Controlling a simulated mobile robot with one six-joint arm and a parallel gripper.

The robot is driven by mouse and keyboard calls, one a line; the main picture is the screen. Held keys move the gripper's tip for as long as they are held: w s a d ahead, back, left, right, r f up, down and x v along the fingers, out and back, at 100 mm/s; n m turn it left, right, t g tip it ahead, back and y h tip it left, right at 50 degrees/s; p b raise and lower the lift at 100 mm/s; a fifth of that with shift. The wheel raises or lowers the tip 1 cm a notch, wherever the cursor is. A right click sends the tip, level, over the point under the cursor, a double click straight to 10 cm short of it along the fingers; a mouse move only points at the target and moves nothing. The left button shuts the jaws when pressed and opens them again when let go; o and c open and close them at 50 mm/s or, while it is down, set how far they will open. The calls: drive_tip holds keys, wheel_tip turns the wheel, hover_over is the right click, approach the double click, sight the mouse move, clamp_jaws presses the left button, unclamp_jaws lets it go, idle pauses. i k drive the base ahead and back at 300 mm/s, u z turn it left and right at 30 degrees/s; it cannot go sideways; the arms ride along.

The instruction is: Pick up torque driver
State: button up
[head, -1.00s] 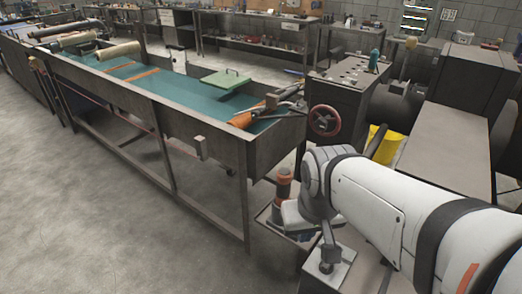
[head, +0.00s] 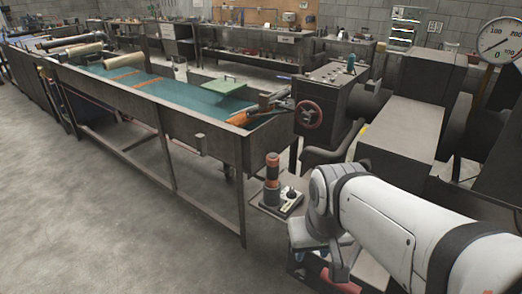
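I cannot make out a torque driver for certain. My gripper (head: 336,266) is at the lower right, at the end of my white arm, pointing down. Its fingertips are too small and hidden to tell whether they are open or shut. A small red piece (head: 341,283) shows right by it at the bottom edge; I cannot tell what it is or whether they touch. An upright orange and dark cylinder (head: 272,168) stands on a small side shelf, left of my gripper and apart from it.
A small box with a black knob (head: 290,199) sits beside the cylinder. A long trough table with a teal bed (head: 190,95) fills the left, with a green board (head: 223,86) on it. A cabinet with a red handwheel (head: 308,114) stands behind. The floor (head: 90,220) at left is clear.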

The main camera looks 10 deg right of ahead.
sight(272, 159)
drive_tip(key=z, duration=1.8)
drive_tip(key=k, duration=1.3)
drive_tip(key=u, duration=1.4)
drive_tip(key=i, duration=1.65)
drive_tip(key=u, duration=0.05)
